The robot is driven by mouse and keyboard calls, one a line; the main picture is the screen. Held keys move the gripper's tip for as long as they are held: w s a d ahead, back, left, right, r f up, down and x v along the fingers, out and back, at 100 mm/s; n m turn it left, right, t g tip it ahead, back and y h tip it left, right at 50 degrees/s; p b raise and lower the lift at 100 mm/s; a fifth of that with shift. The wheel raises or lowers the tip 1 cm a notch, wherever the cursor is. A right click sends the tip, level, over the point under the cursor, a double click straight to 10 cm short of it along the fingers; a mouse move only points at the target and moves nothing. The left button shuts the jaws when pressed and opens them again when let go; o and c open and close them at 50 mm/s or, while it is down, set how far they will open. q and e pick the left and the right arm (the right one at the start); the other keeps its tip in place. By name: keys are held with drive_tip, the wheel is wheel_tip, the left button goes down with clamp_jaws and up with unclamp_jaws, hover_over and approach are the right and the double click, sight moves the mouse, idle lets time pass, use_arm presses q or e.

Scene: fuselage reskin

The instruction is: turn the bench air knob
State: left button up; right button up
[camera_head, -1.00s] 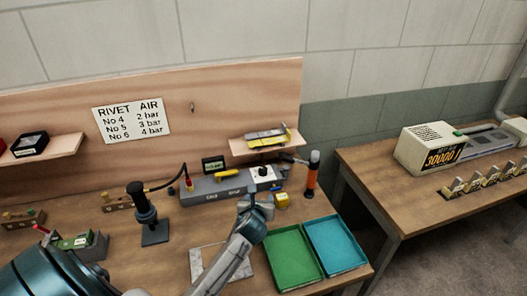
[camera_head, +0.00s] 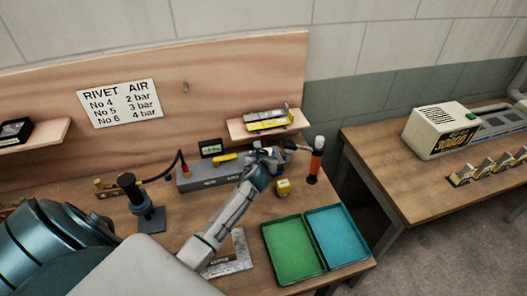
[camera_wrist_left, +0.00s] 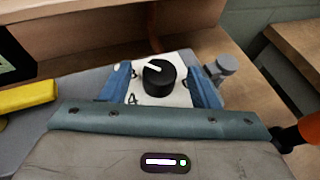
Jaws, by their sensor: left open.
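The bench air knob (camera_wrist_left: 158,76) is a round black knob with a white pointer line, on a white dial plate (camera_wrist_left: 172,97) with a digit 4 showing at its left. In the left wrist view my left gripper (camera_wrist_left: 160,80) is open, with a blue finger on each side of the knob and apart from it. In the head view my left gripper (camera_head: 265,160) is over the right end of the grey air unit (camera_head: 205,180) and hides the knob there. A small display (camera_head: 211,148) stands on the unit. My right gripper is not in view.
An orange and black cylindrical tool (camera_head: 315,162) stands just right of my gripper. A small shelf (camera_head: 270,128) with yellow and grey items is above it. A yellow block (camera_head: 283,187), a green tray (camera_head: 292,252) and a blue tray (camera_head: 338,235) are in front.

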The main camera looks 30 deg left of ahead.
use_arm(q)
drive_tip(key=shift+w+a+f, duration=0.2)
drive_tip(key=shift+w, duration=0.3)
drive_tip(key=shift+w+a+f, duration=0.1)
drive_tip(key=shift+w, duration=0.1)
drive_tip(key=shift+w+a, duration=0.1)
drive_tip(key=shift+w, duration=0.05)
drive_tip(key=shift+f, duration=0.1)
drive_tip(key=c, duration=1)
drive_tip(key=shift+o, duration=0.2)
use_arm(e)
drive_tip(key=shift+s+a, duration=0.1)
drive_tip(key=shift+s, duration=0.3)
